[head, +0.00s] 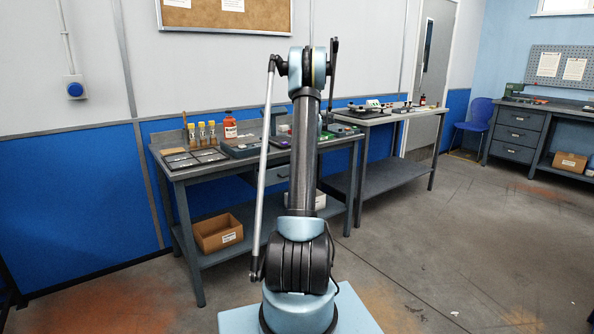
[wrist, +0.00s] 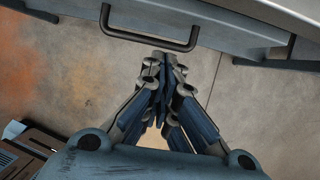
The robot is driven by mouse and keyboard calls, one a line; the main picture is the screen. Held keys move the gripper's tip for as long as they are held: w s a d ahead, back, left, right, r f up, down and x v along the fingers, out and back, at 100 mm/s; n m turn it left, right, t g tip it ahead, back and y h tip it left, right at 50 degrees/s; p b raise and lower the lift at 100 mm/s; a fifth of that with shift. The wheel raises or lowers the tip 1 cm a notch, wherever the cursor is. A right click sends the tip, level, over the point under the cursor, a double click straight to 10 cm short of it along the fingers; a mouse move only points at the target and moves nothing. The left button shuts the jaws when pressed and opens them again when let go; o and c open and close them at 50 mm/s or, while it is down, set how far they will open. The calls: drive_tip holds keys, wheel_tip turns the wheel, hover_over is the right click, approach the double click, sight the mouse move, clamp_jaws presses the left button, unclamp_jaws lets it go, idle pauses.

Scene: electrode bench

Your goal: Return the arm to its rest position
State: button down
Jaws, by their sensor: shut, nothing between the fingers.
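My arm (head: 303,150) stands upright in the middle of the head view, in front of the bench. My gripper (wrist: 163,65) shows in the wrist view with its fingers together and nothing between them. It hangs over bare floor, close to a grey drawer front with a dark handle (wrist: 150,38). In the head view the gripper is hidden behind my arm or too small to make out.
The left bench (head: 180,170) bears dark trays, small bottles and an orange-brown bottle (head: 230,128). A cardboard box (head: 217,233) sits on its lower shelf. A second bench (head: 378,117) stands to the right, with a blue chair (head: 475,120) beyond. The floor (head: 440,225) at right is clear.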

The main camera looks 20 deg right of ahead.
drive_tip(key=a+v, duration=0.1)
drive_tip(key=v, duration=0.5)
drive_tip(key=s+a+r+n, duration=0.8)
drive_tip(key=s+a, duration=0.3)
drive_tip(key=s, duration=0.2)
drive_tip(key=s+a+r+n+g, duration=0.1)
drive_tip(key=s+a+n, duration=0.35)
drive_tip(key=s, duration=0.35)
drive_tip(key=s+a+r+n, duration=0.1)
drive_tip(key=s+a+n, duration=0.35)
drive_tip(key=s, duration=0.35)
drive_tip(key=s+a+f+n, duration=0.2)
drive_tip(key=s+f+n, duration=0.2)
drive_tip(key=s, duration=0.6)
drive_tip(key=s+a+f+n, duration=0.3)
drive_tip(key=s+f+n, duration=0.2)
drive_tip(key=s, duration=0.4)
drive_tip(key=s+a+f+n+h, duration=0.1)
drive_tip(key=s+f+n, duration=0.4)
drive_tip(key=s, duration=0.5)
drive_tip(key=shift+s+a+f+n+g, duration=0.3)
drive_tip(key=shift+a+n+g, duration=0.1)
drive_tip(key=shift+a+n, duration=0.35)
